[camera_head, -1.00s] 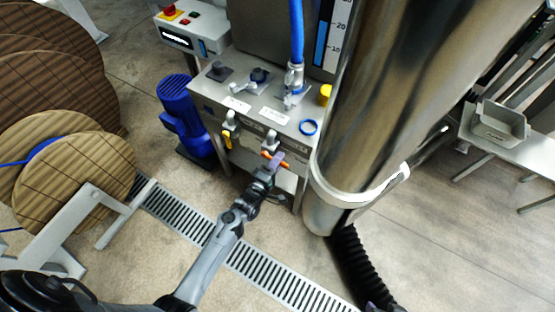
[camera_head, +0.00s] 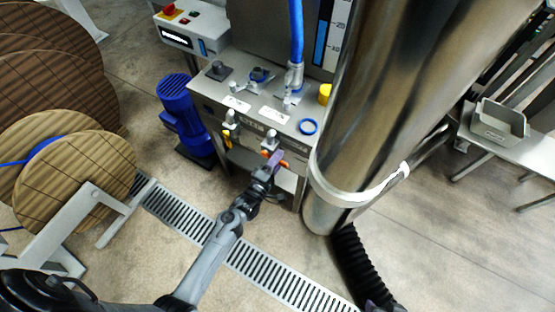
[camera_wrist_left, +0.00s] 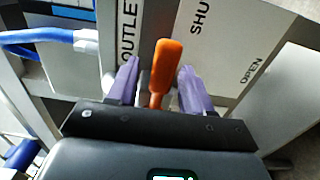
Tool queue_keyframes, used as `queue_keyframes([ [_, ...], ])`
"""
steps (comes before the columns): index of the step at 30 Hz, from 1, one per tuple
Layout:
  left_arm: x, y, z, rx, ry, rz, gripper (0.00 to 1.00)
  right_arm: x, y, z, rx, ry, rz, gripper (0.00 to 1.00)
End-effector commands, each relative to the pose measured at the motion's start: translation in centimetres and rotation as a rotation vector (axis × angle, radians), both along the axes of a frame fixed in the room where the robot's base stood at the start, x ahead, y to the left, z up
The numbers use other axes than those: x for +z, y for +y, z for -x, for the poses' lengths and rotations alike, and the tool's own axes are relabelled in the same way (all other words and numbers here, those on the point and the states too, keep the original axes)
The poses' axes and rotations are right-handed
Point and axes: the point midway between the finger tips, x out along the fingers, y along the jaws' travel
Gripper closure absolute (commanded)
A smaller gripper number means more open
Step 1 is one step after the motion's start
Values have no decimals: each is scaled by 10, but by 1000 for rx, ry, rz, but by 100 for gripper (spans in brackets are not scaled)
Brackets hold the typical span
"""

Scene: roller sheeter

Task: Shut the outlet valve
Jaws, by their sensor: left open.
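The outlet valve (camera_head: 271,140) is on the front of the grey steel machine, with an orange lever handle (camera_head: 284,164). In the left wrist view the orange handle (camera_wrist_left: 164,58) stands between the two purple fingers, with a gap on each side. My left gripper (camera_head: 272,163) is open around the handle; it also shows in the left wrist view (camera_wrist_left: 158,72). A plate lettered OUTLET (camera_wrist_left: 127,35) and a plate lettered SHU… and OPEN (camera_wrist_left: 225,45) lie behind the handle. In the head view my gripper partly hides the handle. My right gripper is not seen.
A blue motor (camera_head: 184,118) stands left of the machine. A large steel cylinder (camera_head: 395,85) rises close on the right. A floor drain (camera_head: 258,268) runs below my arm.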

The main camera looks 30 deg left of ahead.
Motion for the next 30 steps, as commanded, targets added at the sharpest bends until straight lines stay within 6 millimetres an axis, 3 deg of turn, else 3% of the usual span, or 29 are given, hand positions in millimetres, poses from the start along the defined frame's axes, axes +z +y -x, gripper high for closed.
queue_keyframes([
  [18, 1, 3, 91, 1, 1, 1, 50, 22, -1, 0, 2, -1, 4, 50],
  [30, 0, 4, 104, 0, 0, 1, 50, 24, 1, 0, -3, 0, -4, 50],
])
